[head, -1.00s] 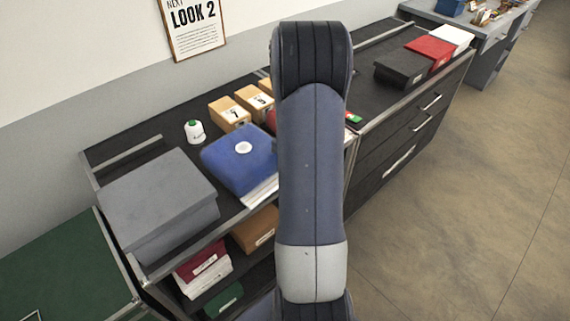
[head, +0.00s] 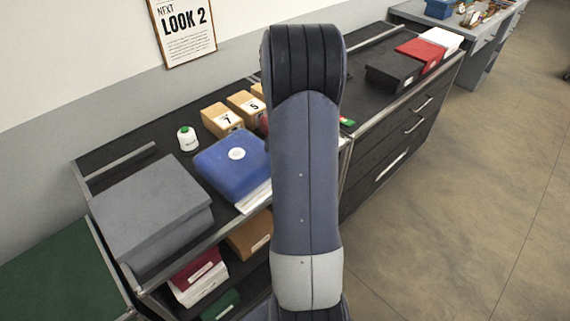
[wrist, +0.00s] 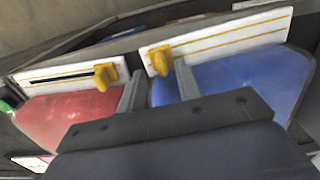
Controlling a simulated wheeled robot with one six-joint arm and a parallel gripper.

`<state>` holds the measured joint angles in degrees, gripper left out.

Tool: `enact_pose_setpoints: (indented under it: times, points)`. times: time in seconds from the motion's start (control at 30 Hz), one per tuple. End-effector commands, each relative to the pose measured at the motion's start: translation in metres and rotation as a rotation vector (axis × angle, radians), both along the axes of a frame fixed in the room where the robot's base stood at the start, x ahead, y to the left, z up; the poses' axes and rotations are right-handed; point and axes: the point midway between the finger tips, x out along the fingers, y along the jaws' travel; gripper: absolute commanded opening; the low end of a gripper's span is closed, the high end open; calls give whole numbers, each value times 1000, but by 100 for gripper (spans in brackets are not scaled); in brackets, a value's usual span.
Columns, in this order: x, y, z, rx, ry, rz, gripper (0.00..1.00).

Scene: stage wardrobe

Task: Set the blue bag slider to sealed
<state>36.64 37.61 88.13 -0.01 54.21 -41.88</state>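In the wrist view, the blue bag (wrist: 240,82) lies at right with a white strip (wrist: 235,35) along its far edge. Its yellow slider (wrist: 160,58) sits at the strip's left end. My gripper (wrist: 160,90) is open, its two grey fingers apart just below this slider; I cannot tell whether they touch it. A red bag (wrist: 70,118) lies at left, its yellow slider (wrist: 105,75) at the right end of its own strip. In the head view my arm hides the gripper and both sliders. I cannot read any strip marking.
In the head view, a blue item with a white disc (head: 232,165), a grey box (head: 150,205), a white spool (head: 187,138) and numbered wooden blocks (head: 222,120) crowd the dark counter. Black (head: 393,70) and red (head: 420,52) boxes stand farther right. Open floor lies at right.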

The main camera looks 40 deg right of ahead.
Motion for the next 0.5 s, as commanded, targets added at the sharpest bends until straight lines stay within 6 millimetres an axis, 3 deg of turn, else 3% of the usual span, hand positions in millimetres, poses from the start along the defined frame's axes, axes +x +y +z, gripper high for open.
enact_pose_setpoints:
  times: [0.3,0.5]
  points:
    - [0,0,64,-3,-3,0,33]
    - [0,0,85,-1,-1,0,33]
